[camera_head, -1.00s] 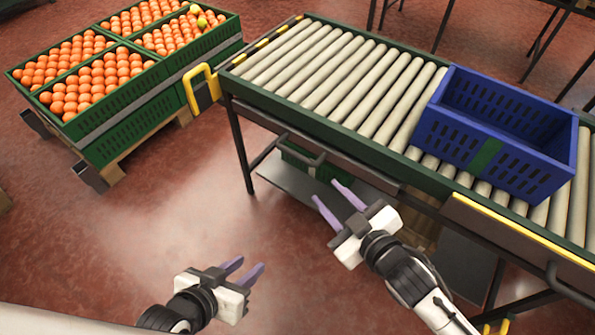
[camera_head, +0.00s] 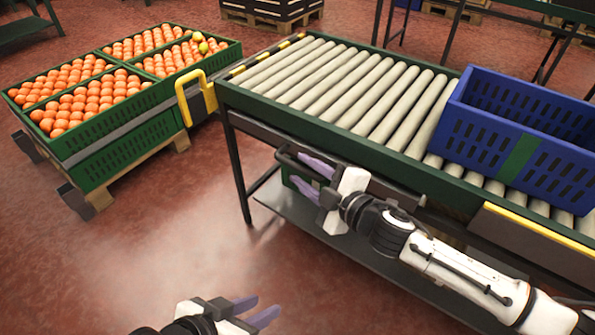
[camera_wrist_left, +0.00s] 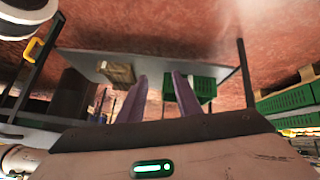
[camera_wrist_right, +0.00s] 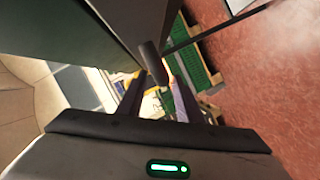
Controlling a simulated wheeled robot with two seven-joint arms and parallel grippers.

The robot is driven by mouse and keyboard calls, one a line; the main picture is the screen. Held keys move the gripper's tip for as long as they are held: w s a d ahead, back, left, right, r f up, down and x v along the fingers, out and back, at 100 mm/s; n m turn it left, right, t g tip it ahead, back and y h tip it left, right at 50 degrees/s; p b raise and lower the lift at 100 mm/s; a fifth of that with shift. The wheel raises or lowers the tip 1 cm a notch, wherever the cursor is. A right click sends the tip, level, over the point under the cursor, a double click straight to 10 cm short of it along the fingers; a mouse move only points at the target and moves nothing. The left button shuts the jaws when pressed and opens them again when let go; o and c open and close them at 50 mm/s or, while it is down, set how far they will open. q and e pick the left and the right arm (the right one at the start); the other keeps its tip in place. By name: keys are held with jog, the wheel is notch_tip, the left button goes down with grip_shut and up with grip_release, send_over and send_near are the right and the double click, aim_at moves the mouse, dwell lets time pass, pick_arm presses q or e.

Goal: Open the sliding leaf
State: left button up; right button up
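The sliding leaf is a dark panel (camera_head: 262,131) hung under the front edge of the roller conveyor, partly hidden by my right arm. Its dark bar handle (camera_head: 287,156) is at the right gripper's fingertips; the handle's rounded end also shows in the right wrist view (camera_wrist_right: 152,64), ahead of and between the fingers. My right gripper (camera_head: 307,175) is open, its purple fingers pointing left at the handle; contact cannot be told. My left gripper (camera_head: 262,311) is open and empty, low over the floor, apart from the conveyor.
A blue crate (camera_head: 480,140) stands on the rollers (camera_head: 345,85) at the right. A yellow-topped front panel (camera_head: 535,232) is below it. Green crates of oranges (camera_head: 118,125) stand on a pallet at the left. A grey lower shelf (camera_head: 285,207) lies under the conveyor. The floor at lower left is clear.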

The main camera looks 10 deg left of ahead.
pick_arm(q)
jog(key=shift+w+d+r+b, duration=0.15)
jog(key=shift+d+r+b, duration=0.15)
jog(key=shift+d+r, duration=0.05)
pick_arm(e)
jog(key=shift+x, duration=1.45)
grip_shut()
jog(key=shift+s, duration=0.1)
